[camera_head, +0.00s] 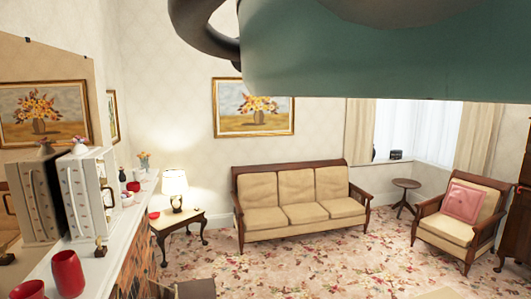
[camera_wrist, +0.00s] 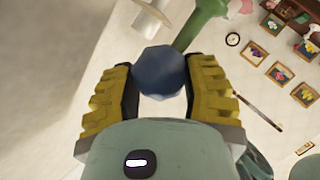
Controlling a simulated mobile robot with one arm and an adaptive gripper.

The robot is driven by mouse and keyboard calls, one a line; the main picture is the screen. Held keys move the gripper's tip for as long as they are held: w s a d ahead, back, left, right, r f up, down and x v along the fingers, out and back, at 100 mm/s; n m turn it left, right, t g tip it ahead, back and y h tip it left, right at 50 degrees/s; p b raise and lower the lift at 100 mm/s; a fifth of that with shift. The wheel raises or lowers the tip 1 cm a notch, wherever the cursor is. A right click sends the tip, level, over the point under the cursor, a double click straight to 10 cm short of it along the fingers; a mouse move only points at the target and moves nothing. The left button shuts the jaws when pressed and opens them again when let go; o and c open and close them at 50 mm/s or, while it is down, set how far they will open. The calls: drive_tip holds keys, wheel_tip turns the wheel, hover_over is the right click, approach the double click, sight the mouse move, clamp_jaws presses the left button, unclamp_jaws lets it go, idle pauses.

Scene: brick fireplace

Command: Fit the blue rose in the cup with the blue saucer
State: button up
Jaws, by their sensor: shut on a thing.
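In the wrist view my gripper (camera_wrist: 160,75) has its two yellow-and-black fingers shut on a rounded, faceted dark blue thing, which I take for the blue rose (camera_wrist: 159,68). A green rod (camera_wrist: 198,22) runs from behind it toward the upper right; I cannot tell whether it is the rose's stem. I cannot make out a cup with a blue saucer in either view. My gripper does not show in the head view, where a large teal part of my arm covers the upper right.
A lamp table (camera_head: 180,221), sofa (camera_head: 300,197), armchair (camera_head: 450,219) and small round table (camera_head: 406,184) stand beyond. The carpet between them is clear.

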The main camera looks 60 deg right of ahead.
drive_tip(key=shift+f+b, duration=0.35)
drive_tip(key=shift+f, duration=0.75)
drive_tip(key=o, duration=1.2)
drive_tip(key=shift+c, duration=0.2)
wheel_tip(320, 180, up, 10)
